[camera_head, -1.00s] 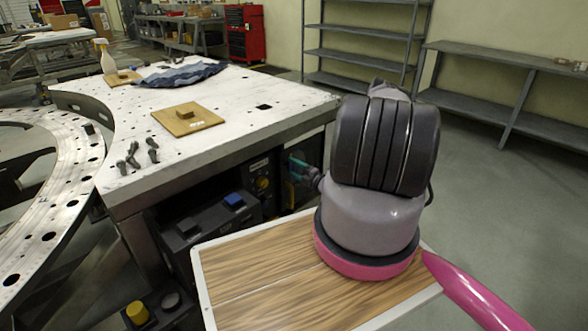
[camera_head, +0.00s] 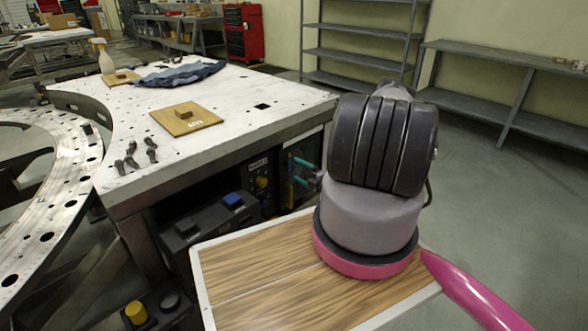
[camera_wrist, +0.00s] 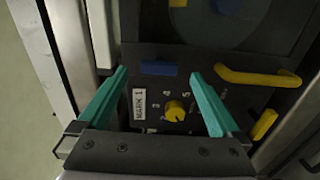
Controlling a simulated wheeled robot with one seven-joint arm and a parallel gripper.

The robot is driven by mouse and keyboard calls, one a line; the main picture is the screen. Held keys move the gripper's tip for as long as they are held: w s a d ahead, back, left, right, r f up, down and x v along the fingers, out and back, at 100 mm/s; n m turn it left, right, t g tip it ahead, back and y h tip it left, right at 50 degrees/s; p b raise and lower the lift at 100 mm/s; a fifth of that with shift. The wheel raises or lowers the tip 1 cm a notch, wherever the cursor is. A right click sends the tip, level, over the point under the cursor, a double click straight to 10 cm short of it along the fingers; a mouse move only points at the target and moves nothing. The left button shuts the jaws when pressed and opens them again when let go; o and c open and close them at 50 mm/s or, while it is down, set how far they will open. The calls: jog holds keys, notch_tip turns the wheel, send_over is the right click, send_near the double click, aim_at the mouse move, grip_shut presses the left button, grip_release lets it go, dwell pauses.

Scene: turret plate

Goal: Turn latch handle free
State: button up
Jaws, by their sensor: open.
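A yellow bar handle (camera_wrist: 258,76) is on the dark panel at the right in the wrist view; I cannot tell whether it is the latch handle. A round yellow knob (camera_wrist: 175,111) sits lower on the panel among small numbers, beside a white "MARK 1" label (camera_wrist: 139,104). My gripper (camera_wrist: 158,73) has two teal fingers, spread wide and empty. In the wrist picture the knob appears between the fingers and the bar handle lies right of the right finger. In the head view my gripper (camera_head: 293,170) is at the dark panel under the table's right side.
A blue block (camera_wrist: 158,68) shows on the panel between the fingertips. Left of the panel in the head view is a black box (camera_head: 207,222) with a blue button. The white perforated table (camera_head: 230,105) stands above, holding a wooden plate (camera_head: 187,121). Open floor lies to the right.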

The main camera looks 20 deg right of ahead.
jog(key=v, duration=0.7)
jog(key=shift+r, duration=0.1)
jog(key=a+r+n+g+y, duration=0.2)
jog(key=a+r+n+g, duration=0.25)
jog(key=r+n, duration=0.55)
jog(key=a+r+n+g+y, duration=0.2)
jog(key=a+r+n+g, duration=0.35)
jog(key=r, duration=0.85)
jog(key=a+r+n+g+y, duration=0.25)
jog(key=a+r+n, duration=0.35)
jog(key=r+n, duration=0.4)
jog(key=s+a+r+n+t+h, duration=0.1)
jog(key=s+a+r+n+h, duration=0.1)
jog(key=s+r+n, duration=0.5)
jog(key=s+a+r+n+h, duration=0.2)
jog(key=s+r+n+h, duration=0.3)
jog(key=s+r, duration=0.5)
jog(key=s+a+r+n+t+h, duration=0.1)
jog(key=s+a+r+n+h, duration=0.1)
jog(key=s+r+n, duration=0.6)
jog(key=shift+s+a+r+n+t+h, duration=0.2)
jog(key=shift+s+a+n+t+h, duration=0.25)
jog(key=shift+h, duration=0.4)
